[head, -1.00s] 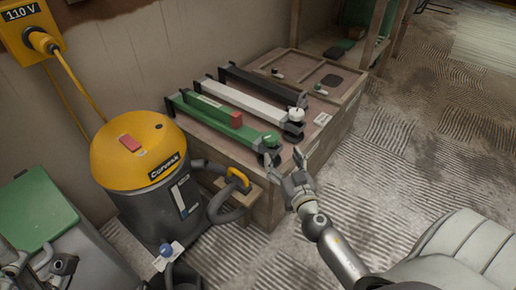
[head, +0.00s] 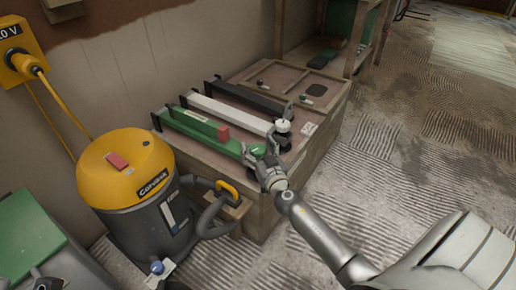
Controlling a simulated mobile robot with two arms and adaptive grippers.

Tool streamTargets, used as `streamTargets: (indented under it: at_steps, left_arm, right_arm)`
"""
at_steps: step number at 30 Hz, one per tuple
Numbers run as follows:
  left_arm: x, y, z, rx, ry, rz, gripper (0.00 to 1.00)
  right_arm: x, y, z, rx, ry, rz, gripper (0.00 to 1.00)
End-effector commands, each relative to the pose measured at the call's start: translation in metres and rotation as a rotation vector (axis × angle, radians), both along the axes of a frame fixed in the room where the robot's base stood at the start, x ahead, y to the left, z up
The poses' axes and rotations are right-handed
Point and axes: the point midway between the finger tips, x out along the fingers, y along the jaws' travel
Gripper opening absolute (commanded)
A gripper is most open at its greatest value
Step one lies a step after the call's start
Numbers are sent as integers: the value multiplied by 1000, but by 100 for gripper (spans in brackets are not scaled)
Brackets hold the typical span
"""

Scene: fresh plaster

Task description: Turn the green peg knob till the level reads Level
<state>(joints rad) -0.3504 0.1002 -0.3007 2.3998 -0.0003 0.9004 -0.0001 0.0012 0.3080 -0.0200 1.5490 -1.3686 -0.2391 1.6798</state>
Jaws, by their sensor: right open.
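The green beam (head: 195,124) lies on the wooden crate, with a red block (head: 223,134) on it. The green peg knob (head: 257,150) is at its near right end, partly hidden by my right gripper. My right gripper (head: 261,158) is open, with its fingers at the knob; I cannot tell whether they touch it. No level reading is legible.
A white beam with a white knob (head: 282,126) and a black beam (head: 248,97) lie beside the green one on the crate (head: 262,208). A yellow and grey vacuum (head: 127,190) with a hose stands left of the crate. Ridged floor (head: 400,150) is open at right.

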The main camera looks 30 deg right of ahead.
Motion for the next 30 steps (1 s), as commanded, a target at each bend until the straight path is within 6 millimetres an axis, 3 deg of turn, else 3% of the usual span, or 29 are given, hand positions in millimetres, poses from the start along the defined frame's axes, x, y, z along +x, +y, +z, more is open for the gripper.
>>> streamTargets:
  at_steps: [8,18,30]
  left_arm:
    - [0,0,0,0,1,0,40]
    - [0,0,0,0,1,0,40]
    - [0,0,-6,0,1,0,40]
  right_arm:
    - [1,0,0,0,0,0,68]
    - [0,0,0,0,0,0,25]
    - [0,-1,-2,1,-1,57,23]
